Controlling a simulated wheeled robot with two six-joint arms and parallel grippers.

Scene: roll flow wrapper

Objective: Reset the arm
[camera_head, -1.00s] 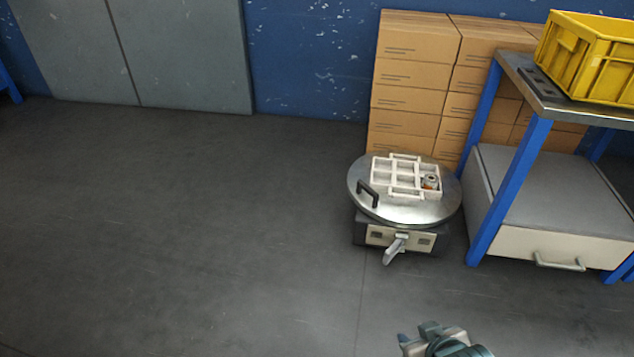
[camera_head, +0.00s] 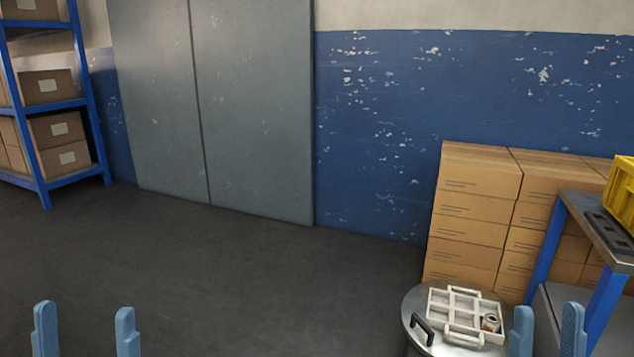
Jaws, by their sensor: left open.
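My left gripper (camera_head: 86,322) shows at the bottom left as two blue fingers, upright and well apart, with only dark floor between them. My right gripper (camera_head: 546,322) shows at the bottom right as two blue fingers, also apart, with nothing seen held between them. It appears just right of the round metal lid (camera_head: 412,300), which carries a white divided tray (camera_head: 453,312) and a black handle. A small round part (camera_head: 490,323) sits in the tray's right compartment. The lower part of the lid and both arms are cut off by the frame.
Stacked cardboard boxes (camera_head: 474,210) stand behind the lid. A blue-legged table (camera_head: 596,228) with a yellow crate (camera_head: 622,197) is at the right edge. A blue shelf (camera_head: 88,110) with boxes stands at the far left. The floor (camera_head: 250,290) in the middle is clear.

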